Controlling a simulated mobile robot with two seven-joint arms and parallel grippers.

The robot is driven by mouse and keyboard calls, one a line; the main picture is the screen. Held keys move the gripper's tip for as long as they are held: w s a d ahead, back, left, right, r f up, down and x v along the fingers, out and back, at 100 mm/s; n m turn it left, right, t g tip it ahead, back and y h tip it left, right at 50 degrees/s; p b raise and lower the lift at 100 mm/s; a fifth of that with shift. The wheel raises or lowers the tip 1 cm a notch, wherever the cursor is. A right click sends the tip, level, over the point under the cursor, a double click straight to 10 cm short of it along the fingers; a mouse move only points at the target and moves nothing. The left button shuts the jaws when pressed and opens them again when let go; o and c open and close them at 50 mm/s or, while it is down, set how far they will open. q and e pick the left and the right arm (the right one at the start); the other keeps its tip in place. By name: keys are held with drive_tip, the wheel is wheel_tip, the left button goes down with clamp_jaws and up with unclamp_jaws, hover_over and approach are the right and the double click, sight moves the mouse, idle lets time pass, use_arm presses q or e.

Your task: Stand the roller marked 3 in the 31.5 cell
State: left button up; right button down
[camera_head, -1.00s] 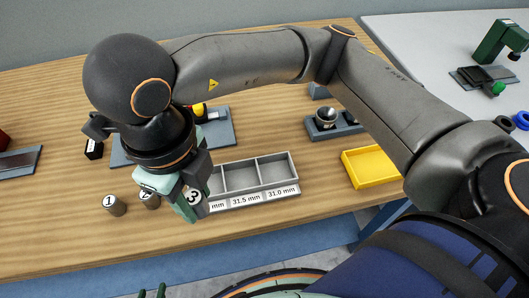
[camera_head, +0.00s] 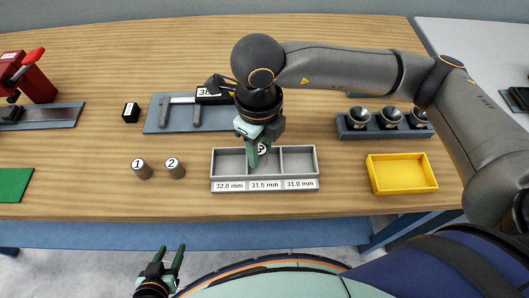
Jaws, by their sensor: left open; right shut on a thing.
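The roller marked 3 (camera_head: 261,149) is upright in my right gripper (camera_head: 256,158), which is shut on it. The gripper is over the middle, 31.5 mm cell of the grey sorting tray (camera_head: 264,185). The fingers hide much of the roller, and I cannot tell whether its base touches the cell floor. The left cell, 32.0 mm, and the right cell, 31.0 mm, look empty. Rollers marked 1 (camera_head: 141,169) and 2 (camera_head: 175,168) stand on the table left of the tray. My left gripper (camera_head: 172,260) is open and empty, low in front of the table.
A caliper (camera_head: 181,110) lies on a blue-grey mat (camera_head: 156,126) behind the tray. A black block (camera_head: 131,112) is left of it. A yellow bin (camera_head: 402,187) and a rack with several dark cups (camera_head: 353,132) are at right. A red device (camera_head: 35,77) and green mat (camera_head: 14,183) are left.

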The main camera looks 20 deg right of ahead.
sight(264, 157)
drive_tip(key=shift+w+d+f, duration=0.25)
drive_tip(key=shift+w+f, duration=0.05)
drive_tip(key=shift+f, duration=0.15)
drive_tip(key=shift+w+d+f, duration=0.25)
drive_tip(key=shift+f, duration=0.15)
drive_tip(key=shift+w+d+f, duration=0.15)
drive_tip(key=shift+f, duration=1.65)
drive_tip(key=shift+f, duration=0.1)
drive_tip(key=shift+f, duration=0.15)
drive_tip(key=c, duration=0.8)
unclamp_jaws()
drive_tip(key=shift+o, duration=0.2)
drive_tip(key=shift+r, duration=0.2)
wheel_tip(264, 157, up, 12)
